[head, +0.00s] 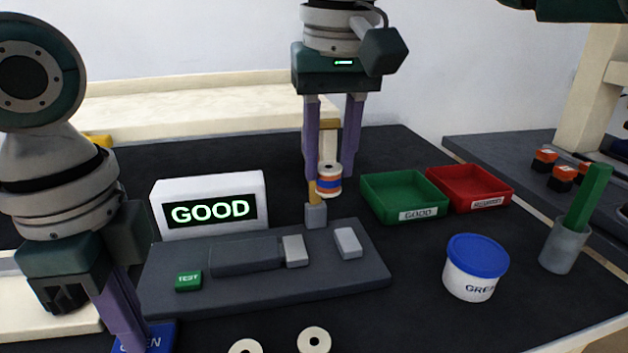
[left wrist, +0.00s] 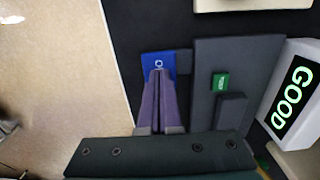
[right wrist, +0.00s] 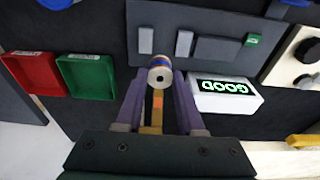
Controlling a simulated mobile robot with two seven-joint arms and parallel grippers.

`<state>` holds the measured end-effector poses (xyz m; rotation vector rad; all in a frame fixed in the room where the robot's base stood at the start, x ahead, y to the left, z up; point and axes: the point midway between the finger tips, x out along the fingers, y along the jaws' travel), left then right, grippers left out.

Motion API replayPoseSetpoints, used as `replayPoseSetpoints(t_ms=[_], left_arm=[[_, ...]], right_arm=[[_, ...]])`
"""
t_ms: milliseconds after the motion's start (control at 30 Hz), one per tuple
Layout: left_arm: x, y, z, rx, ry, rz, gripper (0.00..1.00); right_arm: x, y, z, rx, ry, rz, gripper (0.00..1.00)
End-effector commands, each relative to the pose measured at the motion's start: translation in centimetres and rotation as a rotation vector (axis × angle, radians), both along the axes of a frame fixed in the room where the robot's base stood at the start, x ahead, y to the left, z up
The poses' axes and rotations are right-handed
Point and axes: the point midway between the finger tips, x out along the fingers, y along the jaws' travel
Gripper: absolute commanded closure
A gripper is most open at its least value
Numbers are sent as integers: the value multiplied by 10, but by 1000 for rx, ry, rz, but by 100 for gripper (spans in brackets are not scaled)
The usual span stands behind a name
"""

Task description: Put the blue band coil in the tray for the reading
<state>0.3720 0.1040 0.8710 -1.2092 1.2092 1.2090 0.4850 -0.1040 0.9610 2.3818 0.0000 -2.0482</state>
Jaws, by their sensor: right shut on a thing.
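The blue band coil (head: 328,181), a white spool with orange and blue bands, is between the fingertips of my right gripper (head: 331,172), which is shut on it. It also shows end-on in the right wrist view (right wrist: 160,74). The reading display (head: 210,208) says GOOD in green. The green tray (head: 375,208), labelled GOOD, is empty, to the right of the coil. The red tray (head: 500,184) beside it is also empty. My left gripper (left wrist: 159,74) is shut, with its fingertips at the blue OPEN plate (left wrist: 152,60); I cannot tell whether they touch.
The dark grey fixture (head: 350,275) with a green TEST button (head: 188,281) lies in front of the display. A blue-lidded tub (head: 476,268) and a cup with a green stick (head: 563,248) stand at right. Two pale rings (head: 314,340) lie at the front.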

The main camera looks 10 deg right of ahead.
Motion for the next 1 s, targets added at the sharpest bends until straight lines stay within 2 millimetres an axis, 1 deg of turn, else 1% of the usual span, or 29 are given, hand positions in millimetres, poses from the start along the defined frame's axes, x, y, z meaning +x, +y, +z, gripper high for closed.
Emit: replayPoseSetpoints(t_ms=[100,467,567,1000], left_arm=[[0,1,-1,2,1,1,100],[0,1,1,2,1,1,100],[0,1,7,2,1,1,100],[0,0,40,1,1,1,100]], right_arm=[[0,0,6,0,-1,-1,100],[0,0,8,0,0,0,100],[0,0,15,0,0,0,100],[0,0,55,0,0,0,100]])
